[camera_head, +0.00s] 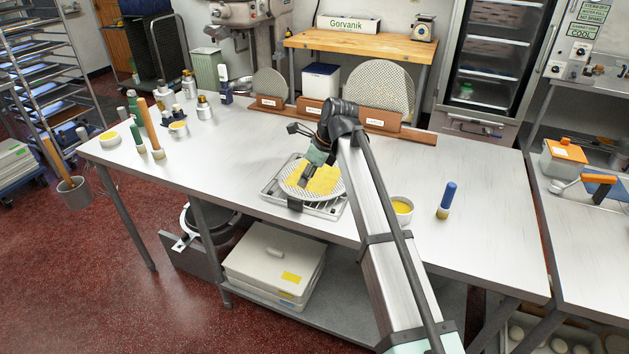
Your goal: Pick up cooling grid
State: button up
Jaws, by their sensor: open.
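A rectangular metal grid (334,209) lies on the steel table near its front edge, and I take it for the cooling grid. A round, pale, perforated disc (290,181) with a yellow patch on top rests over it and hides much of it. My gripper (304,181) points down over the disc's left part, open. I cannot tell whether its fingertips touch the disc or hover just above it. My arm hides part of the area to the right of the grid.
On the steel table (235,170), a small bowl with yellow content (402,210) and a blue-topped bottle (447,201) stand to the right. Several bottles crowd the left end. Large round perforated discs (379,90) stand in a wooden rack (409,134) behind.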

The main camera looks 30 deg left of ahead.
send_over(295, 198)
jog(key=d, duration=0.2)
jog(key=f, duration=0.3)
jog(key=f+p, duration=0.1)
jog(key=shift+w+d+f, duration=0.2)
jog(key=shift+w+f, duration=0.05)
jog(key=shift+f, duration=0.15)
jog(key=shift+p+x, duration=0.95)
jog(key=shift+x, duration=1.65)
grip_shut()
